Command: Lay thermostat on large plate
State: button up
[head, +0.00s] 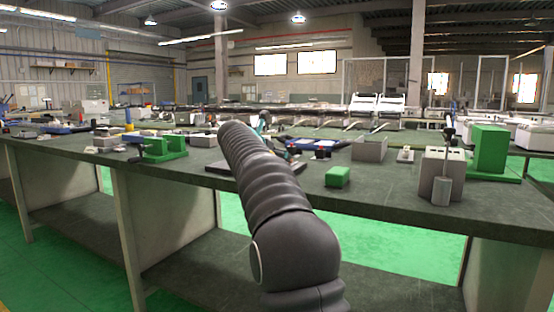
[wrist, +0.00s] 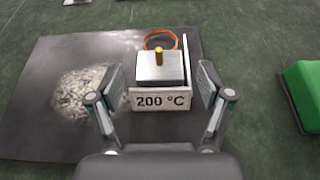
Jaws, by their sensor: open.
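In the wrist view the thermostat (wrist: 160,72) is a small metal box with a brass stem on top, a "200 °C" label on its near face and an orange wire loop behind it. It appears to sit on the right part of a large dark plate (wrist: 40,120). My gripper (wrist: 160,100) is open, with one finger on each side of the labelled end and gaps showing between fingers and box. In the head view the plate (head: 217,167) shows only at its edge, and my arm hides the thermostat and most of my gripper.
A rough greyish patch (wrist: 85,92) lies on the plate left of the thermostat. A green block (wrist: 303,90) stands right of the plate; a green block (head: 338,176) also shows in the head view. A grey box (head: 369,149) is farther back. Bare dark tabletop (wrist: 245,50) lies between plate and block.

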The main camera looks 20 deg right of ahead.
jog(key=v, duration=0.8)
jog(key=shift+d+r, duration=0.1)
jog(key=shift+s+a+r, duration=0.2)
jog(key=shift+s+a, duration=0.15)
jog(key=shift+a, duration=0.15)
jog(key=shift+s, duration=0.15)
jog(key=s+a+f+m+g+y, duration=0.1)
jog(key=s+a+f+m+y, duration=0.2)
jog(key=s, duration=1.1)
jog(key=s+a+f+m+g+y+p, duration=0.1)
jog(key=s+a+f+m+y, duration=0.3)
jog(key=s+f+m, duration=1)
jog(key=s+a+f+m+y+p, duration=0.1)
jog(key=s+a+f+m+y, duration=0.2)
jog(key=s+a+f+m, duration=0.5)
jog(key=shift+s+a+f+m+g+y, duration=0.25)
jog(key=shift+s+f, duration=0.8)
jog(key=shift+s, duration=2.1)
